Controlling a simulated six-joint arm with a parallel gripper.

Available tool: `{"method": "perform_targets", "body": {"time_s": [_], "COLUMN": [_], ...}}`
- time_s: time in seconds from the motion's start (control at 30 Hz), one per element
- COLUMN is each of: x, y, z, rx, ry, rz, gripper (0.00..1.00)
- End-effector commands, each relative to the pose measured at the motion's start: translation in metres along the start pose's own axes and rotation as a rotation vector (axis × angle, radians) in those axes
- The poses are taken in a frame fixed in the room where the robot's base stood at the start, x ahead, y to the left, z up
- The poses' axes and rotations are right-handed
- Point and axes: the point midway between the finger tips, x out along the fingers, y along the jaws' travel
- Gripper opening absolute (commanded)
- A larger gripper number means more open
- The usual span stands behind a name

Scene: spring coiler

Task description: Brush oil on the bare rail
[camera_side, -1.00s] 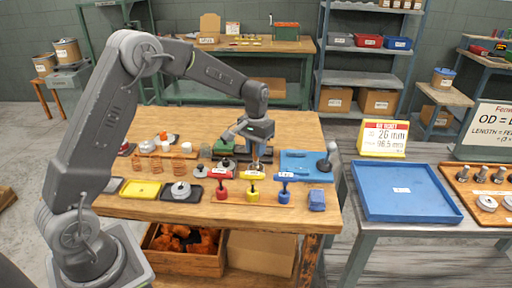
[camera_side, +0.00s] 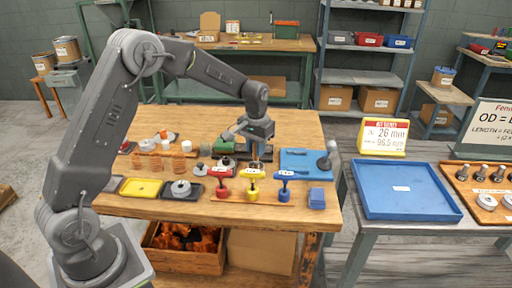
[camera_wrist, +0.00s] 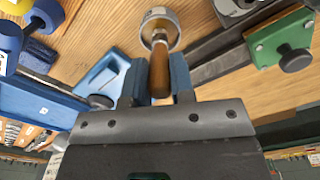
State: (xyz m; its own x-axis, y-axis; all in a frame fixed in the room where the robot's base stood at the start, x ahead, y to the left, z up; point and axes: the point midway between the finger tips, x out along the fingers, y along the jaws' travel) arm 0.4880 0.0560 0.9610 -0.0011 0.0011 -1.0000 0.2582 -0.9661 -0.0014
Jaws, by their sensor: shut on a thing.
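My gripper (camera_side: 258,148) is low over the middle of the workbench. In the wrist view its blue fingers (camera_wrist: 160,88) are shut on a brown wooden handle (camera_wrist: 160,72), which I take to be the oil brush. The handle's far end meets a round, pale metal-rimmed piece (camera_wrist: 160,18); whether this is the brush's head or a pot around it, I cannot tell. A dark grey bar (camera_wrist: 222,56), possibly the rail, runs beside the fingers on the right. I cannot see whether any oil is on it.
A green block with a black knob (camera_wrist: 285,48) lies right of the bar. Red, yellow and blue handled tools (camera_side: 253,187) stand along the front. A blue plate (camera_side: 300,160) lies to the right, and copper-coloured coils (camera_side: 155,164) stand on the left.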

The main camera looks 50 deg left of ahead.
Motion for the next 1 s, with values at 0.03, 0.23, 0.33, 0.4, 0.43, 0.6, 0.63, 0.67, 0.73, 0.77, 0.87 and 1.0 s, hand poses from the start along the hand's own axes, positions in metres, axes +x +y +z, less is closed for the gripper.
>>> {"method": "perform_targets", "body": {"time_s": [0.03,0.23,0.33,0.4,0.43,0.6,0.63,0.67,0.73,0.77,0.87,1.0], "x": [0.002,0.002,0.002,0.002,0.001,-0.010,-0.011,-0.013,-0.017,-0.019,-0.025,-0.033], "y": [0.000,0.000,0.000,0.000,0.000,0.000,0.000,0.000,0.000,0.000,0.000,0.000], "z": [0.000,0.000,0.001,0.001,0.000,0.000,0.000,0.000,0.000,0.000,0.000,0.000], "rx": [0.000,0.000,0.000,0.001,0.001,0.000,0.000,0.000,0.000,0.000,0.000,0.000], "ry": [-0.002,-0.002,-0.003,-0.003,-0.003,-0.001,0.000,0.000,0.000,0.000,0.000,0.001], "rz": [-0.001,-0.001,-0.001,-0.001,-0.001,-0.001,-0.001,-0.001,0.000,0.000,0.000,0.000], "gripper": [0.00,0.00,0.00,0.00,0.00,0.00,0.00,0.00,0.00,0.00,0.00,0.00]}}
